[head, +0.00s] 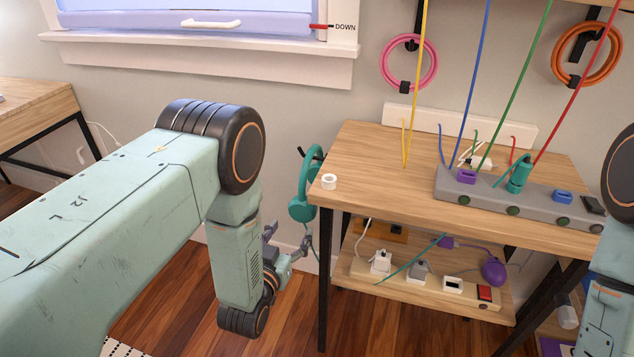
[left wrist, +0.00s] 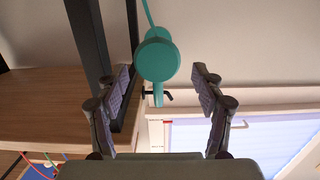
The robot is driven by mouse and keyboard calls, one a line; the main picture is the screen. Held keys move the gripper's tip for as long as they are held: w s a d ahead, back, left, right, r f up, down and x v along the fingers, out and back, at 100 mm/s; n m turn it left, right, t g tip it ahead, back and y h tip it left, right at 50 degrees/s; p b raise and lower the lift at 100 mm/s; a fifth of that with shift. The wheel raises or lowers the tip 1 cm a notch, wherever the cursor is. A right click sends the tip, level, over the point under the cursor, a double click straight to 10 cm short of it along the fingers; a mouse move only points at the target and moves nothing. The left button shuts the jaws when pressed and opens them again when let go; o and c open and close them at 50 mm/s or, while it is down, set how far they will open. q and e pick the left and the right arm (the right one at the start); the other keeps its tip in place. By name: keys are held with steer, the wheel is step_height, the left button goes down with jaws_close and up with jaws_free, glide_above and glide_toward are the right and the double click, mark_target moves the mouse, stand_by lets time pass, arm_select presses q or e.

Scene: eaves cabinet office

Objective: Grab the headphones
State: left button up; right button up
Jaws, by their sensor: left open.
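The teal headphones (head: 304,190) hang from a dark hook at the left side of the wooden table, above the floor. In the left wrist view the teal headphones (left wrist: 157,58) show between the two fingertips, beyond them; touching cannot be seen. My left gripper (head: 288,243) is open and empty, just below and left of the headphones. It also shows open in the left wrist view (left wrist: 164,80), with a finger on each side. My right gripper is out of view; only part of my right arm shows at the right edge.
A lower shelf (head: 350,272) carries plugs. Colored cords hang above the table.

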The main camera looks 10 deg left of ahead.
mark_target(300, 207)
arm_select(q)
steer(key=shift+w+d+r+t, duration=0.2)
steer(key=shift+w+r+t, duration=0.3)
steer(key=shift+r, duration=0.35)
steer(key=shift+w+d+r, duration=0.1)
steer(key=shift+r, duration=0.3)
steer(key=shift+w+r, duration=0.1)
steer(key=w+b, duration=0.2)
steer(key=w, duration=0.4)
steer(key=shift+w+d, duration=0.1)
steer(key=shift+w+b, duration=0.3)
steer(key=shift+w, duration=0.35)
steer(key=shift+s, duration=0.1)
steer(key=shift+c, duration=0.3)
steer(key=shift+c, duration=0.8)
steer(key=c, duration=0.9)
